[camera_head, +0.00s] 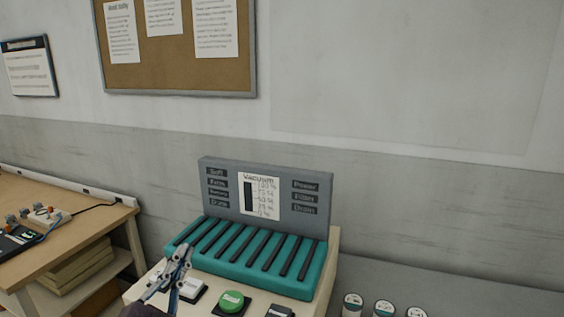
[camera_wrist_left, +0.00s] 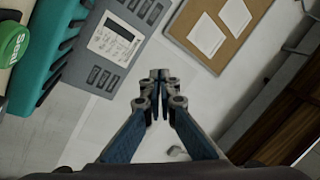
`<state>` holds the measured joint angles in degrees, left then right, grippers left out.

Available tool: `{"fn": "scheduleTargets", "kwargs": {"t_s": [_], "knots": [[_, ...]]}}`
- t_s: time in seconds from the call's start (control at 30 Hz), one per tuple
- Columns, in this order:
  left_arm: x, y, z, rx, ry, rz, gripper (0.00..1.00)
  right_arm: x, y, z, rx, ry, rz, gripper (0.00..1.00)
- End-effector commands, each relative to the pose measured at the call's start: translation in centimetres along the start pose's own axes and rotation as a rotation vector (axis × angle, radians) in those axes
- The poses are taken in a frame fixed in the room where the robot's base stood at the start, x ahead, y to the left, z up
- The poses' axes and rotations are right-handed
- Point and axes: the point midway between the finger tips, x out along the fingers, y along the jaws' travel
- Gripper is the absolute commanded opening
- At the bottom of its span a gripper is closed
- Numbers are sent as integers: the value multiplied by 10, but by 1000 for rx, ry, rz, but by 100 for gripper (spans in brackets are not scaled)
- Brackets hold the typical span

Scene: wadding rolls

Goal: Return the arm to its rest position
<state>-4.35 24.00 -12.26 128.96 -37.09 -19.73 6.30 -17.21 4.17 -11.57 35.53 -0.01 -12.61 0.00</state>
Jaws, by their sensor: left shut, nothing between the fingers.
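My left gripper (camera_head: 181,257) shows at the lower middle-left in the head view, in front of the machine's teal ribbed bed (camera_head: 250,262). Its fingers are together and hold nothing. In the left wrist view the same gripper (camera_wrist_left: 159,76) points at the wall, with its fingertips closed. It appears over the front left of the machine, near a white button (camera_head: 190,288); I cannot tell whether it touches anything. The machine's grey panel (camera_head: 265,192) carries a vacuum scale and labels. My right gripper is not in view.
A green button (camera_head: 231,302) and a dark button (camera_head: 280,311) sit on the machine's front. A wooden workbench (camera_head: 90,217) with devices stands at the left. Several round-topped containers (camera_head: 384,307) stand at the lower right. A corkboard (camera_head: 178,72) hangs on the wall.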

Motion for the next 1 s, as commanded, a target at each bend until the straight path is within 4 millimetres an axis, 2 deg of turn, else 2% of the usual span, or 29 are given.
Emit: {"fn": "scheduleTargets", "kwargs": {"t_s": [0.03,0.1,0.17,0.2,0.27,0.33,0.4,0.53,0.67,0.8,0.87,1.0], "knots": [[-13,11,26,-69,-113,17,0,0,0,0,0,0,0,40],[-35,28,64,-157,-279,49,0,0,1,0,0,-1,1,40],[-60,48,93,-228,-421,86,0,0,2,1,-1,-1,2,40],[-80,62,110,-274,-516,115,0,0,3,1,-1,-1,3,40],[-112,85,132,-338,-656,167,0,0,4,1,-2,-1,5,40],[-154,112,150,-405,-812,234,0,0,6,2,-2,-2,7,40],[-196,137,160,-463,-952,304,0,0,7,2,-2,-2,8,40],[-263,171,162,-540,-1155,429,0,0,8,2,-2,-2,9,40],[-322,196,152,-600,-1314,545,0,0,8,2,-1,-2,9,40],[-378,213,132,-649,-1460,669,0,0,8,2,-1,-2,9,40],[-374,229,150,-640,-1455,663,0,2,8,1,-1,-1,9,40],[-378,260,177,-635,-1468,671,0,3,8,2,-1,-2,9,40]]}}
